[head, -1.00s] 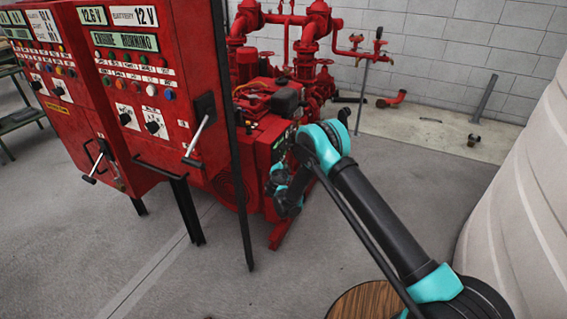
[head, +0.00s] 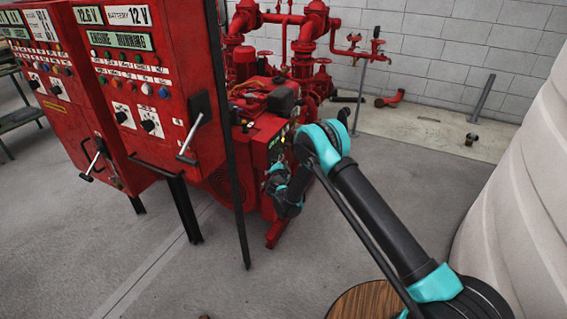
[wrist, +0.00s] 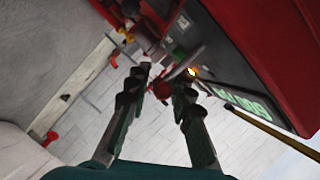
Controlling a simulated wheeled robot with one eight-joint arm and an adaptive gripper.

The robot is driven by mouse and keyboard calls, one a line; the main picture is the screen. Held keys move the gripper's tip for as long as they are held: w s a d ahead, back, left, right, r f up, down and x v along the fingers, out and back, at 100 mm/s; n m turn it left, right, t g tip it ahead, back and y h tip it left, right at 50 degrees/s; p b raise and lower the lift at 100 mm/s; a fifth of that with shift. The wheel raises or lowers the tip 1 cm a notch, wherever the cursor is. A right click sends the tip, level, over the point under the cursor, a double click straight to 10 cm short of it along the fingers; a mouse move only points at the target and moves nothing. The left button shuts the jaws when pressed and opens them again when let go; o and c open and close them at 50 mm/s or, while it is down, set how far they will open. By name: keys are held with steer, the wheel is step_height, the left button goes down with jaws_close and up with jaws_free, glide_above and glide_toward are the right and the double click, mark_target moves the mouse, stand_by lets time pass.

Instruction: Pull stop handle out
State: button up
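In the wrist view a round red knob (wrist: 162,90) on a grey metal rod, which looks like the stop handle, sits between the fingers of my gripper (wrist: 162,80). The fingers are apart, with a visible gap to the left of the knob and a smaller one to the right. The rod runs up and right toward the control panel (wrist: 225,80), which has a lit green display and an orange light. In the head view my gripper (head: 274,182) is by the red engine unit, partly hidden by my arm. The handle cannot be made out there.
Red control cabinets (head: 160,100) with levers and a dark upright post (head: 238,190) stand left of my arm. Red pipework (head: 310,50) is behind the engine. A large pale tank (head: 520,190) is at right. Grey floor is open between.

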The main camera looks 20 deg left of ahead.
steer(key=v, duration=0.7)
steer(key=shift+s, duration=0.2)
stand_by(0.4)
steer(key=w+d+r+n+t+y, duration=0.1)
steer(key=w+d+r+n+y, duration=0.2)
steer(key=r, duration=0.8)
steer(key=w+d+r+n+t+y, duration=0.1)
steer(key=w+d+r, duration=0.3)
steer(key=r, duration=0.7)
steer(key=s+d+r+n+g+y, duration=0.25)
steer(key=s+d+r+n, duration=0.25)
steer(key=d+r, duration=0.55)
steer(key=s+d+f+g+h, duration=0.3)
steer(key=s+d+f, duration=0.2)
steer(key=s+d, duration=0.6)
steer(key=s+d+f+g+h, duration=0.4)
steer(key=s+d, duration=0.8)
steer(key=d, duration=0.3)
steer(key=s+d+f+g+h, duration=0.3)
steer(key=s+d+f, duration=0.3)
steer(key=s+d, duration=0.6)
steer(key=shift+d+f, duration=0.15)
steer(key=shift+d, duration=0.6)
